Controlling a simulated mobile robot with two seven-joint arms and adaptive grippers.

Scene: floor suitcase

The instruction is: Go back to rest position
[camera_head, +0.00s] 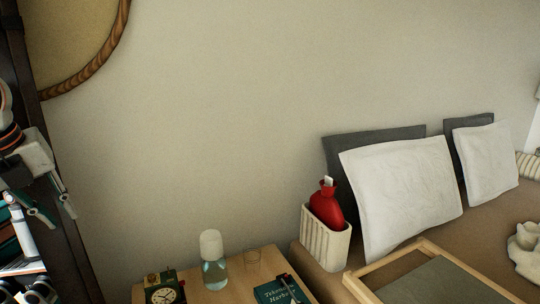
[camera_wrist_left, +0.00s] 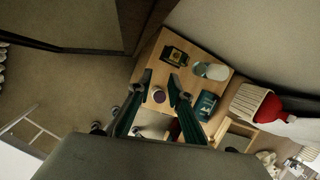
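My left gripper (camera_head: 54,212) is at the left edge of the head view, in front of a dark shelf. Its two fingers are apart with nothing held between them. In the left wrist view the fingers of my left gripper (camera_wrist_left: 157,84) also stand apart, pointing towards the small wooden table (camera_wrist_left: 196,52), which lies beyond them. My right gripper is in neither view.
The dark shelf (camera_head: 70,245) is close at left.

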